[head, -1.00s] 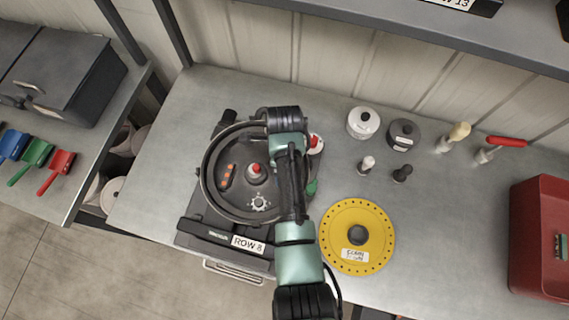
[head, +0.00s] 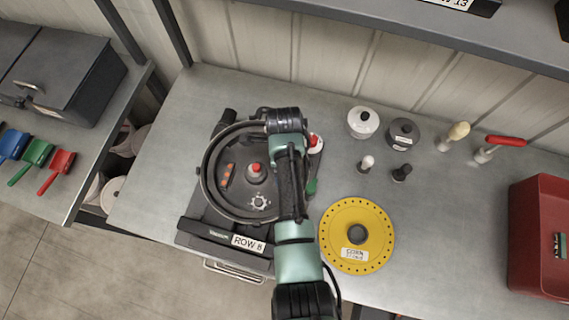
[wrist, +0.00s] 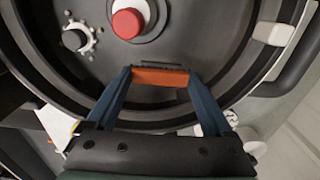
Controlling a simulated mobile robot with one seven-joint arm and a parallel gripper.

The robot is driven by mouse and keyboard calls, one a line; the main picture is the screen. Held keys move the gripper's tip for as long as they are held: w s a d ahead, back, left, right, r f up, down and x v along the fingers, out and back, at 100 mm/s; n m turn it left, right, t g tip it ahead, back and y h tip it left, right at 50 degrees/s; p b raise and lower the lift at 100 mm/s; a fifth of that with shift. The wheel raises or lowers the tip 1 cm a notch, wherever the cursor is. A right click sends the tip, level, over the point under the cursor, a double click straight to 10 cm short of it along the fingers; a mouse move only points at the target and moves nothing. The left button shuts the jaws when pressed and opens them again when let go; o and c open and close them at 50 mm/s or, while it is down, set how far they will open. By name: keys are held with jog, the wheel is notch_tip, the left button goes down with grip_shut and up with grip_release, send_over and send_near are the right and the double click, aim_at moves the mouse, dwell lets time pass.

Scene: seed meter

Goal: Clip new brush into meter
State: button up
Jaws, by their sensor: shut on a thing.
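In the wrist view, my gripper (wrist: 160,85) has its two blue fingers shut on an orange brush (wrist: 160,78) with a dark upper edge. The brush lies across the gap between the fingertips, at the near inner side of the round black seed meter (wrist: 205,40). I cannot tell whether it touches the meter. In the head view, the open meter (head: 209,193) sits on a dark stand, and my arm covers its right side. My gripper and the held brush are hidden there. A red-capped hub (head: 255,168) stands at the meter's middle, with a white toothed wheel (head: 259,202) below it.
An orange segmented piece (head: 228,175) lies inside the meter, left of the hub. A yellow seed disc (head: 335,254) lies right of my arm. Two lidded pots (head: 363,123) (head: 403,134) and hand tools stand behind. A red bin (head: 535,240) is at right.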

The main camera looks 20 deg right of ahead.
dwell(0.3)
jog(key=o, duration=1.1)
notch_tip(320, 180, up, 10)
jog(key=p, duration=0.9)
jog(key=shift+f, duration=0.25)
jog(key=shift+f, duration=0.1)
